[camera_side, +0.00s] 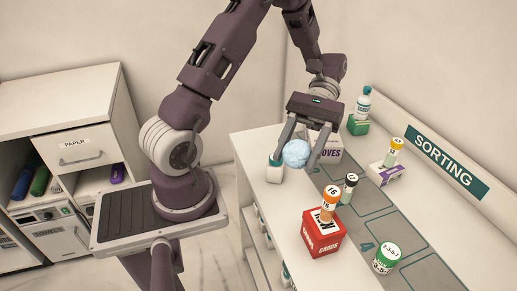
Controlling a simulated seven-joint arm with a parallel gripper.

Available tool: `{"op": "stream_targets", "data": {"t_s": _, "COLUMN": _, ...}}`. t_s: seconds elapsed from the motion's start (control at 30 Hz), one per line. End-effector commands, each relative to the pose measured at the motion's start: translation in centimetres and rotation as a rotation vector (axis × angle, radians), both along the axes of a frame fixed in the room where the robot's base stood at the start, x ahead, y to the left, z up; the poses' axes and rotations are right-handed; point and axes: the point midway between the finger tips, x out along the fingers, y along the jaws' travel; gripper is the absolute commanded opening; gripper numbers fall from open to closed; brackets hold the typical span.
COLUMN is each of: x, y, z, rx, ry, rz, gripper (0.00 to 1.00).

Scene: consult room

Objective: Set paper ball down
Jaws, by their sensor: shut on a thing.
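The paper ball (296,153) is a light blue, crumpled-looking round thing. My gripper (296,156) points down and is shut on the paper ball, one finger on each side. The ball partly covers the box marked "OVES" (331,145) behind it. I cannot tell whether the ball touches the counter (250,150) or hangs above it.
A green-white container (386,259) and a bottle on a box (387,172) stand right. Grey marked slots (372,230) lie between.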

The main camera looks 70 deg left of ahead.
Motion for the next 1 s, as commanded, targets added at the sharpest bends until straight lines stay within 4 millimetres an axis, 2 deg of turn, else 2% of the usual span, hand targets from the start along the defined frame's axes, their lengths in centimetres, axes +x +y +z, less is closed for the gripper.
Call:
{"op": "stream_targets", "data": {"t_s": 0.13, "x": -3.3, "y": 4.3, "z": -1.3, "rx": 0.0, "ry": 0.001, "rz": -0.448, "gripper": 0.13}}
{"op": "stream_targets", "data": {"t_s": 0.3, "x": -5.0, "y": 11.4, "z": -1.2, "rx": 0.002, "ry": -0.001, "rz": -0.945, "gripper": 0.13}}
{"op": "stream_targets", "data": {"t_s": 0.5, "x": -3.8, "y": 19.2, "z": 0.9, "rx": 0.004, "ry": -0.005, "rz": -1.394, "gripper": 0.13}}
{"op": "stream_targets", "data": {"t_s": 0.6, "x": -2.6, "y": 22.1, "z": 2.4, "rx": 0.004, "ry": -0.005, "rz": -1.553, "gripper": 0.13}}
{"op": "stream_targets", "data": {"t_s": 0.8, "x": -0.2, "y": 25.6, "z": 4.9, "rx": 0.003, "ry": -0.003, "rz": -1.756, "gripper": 0.13}}
{"op": "stream_targets", "data": {"t_s": 1.0, "x": 1.5, "y": 27.5, "z": 6.5, "rx": -0.002, "ry": -0.001, "rz": -1.874, "gripper": 0.13}}
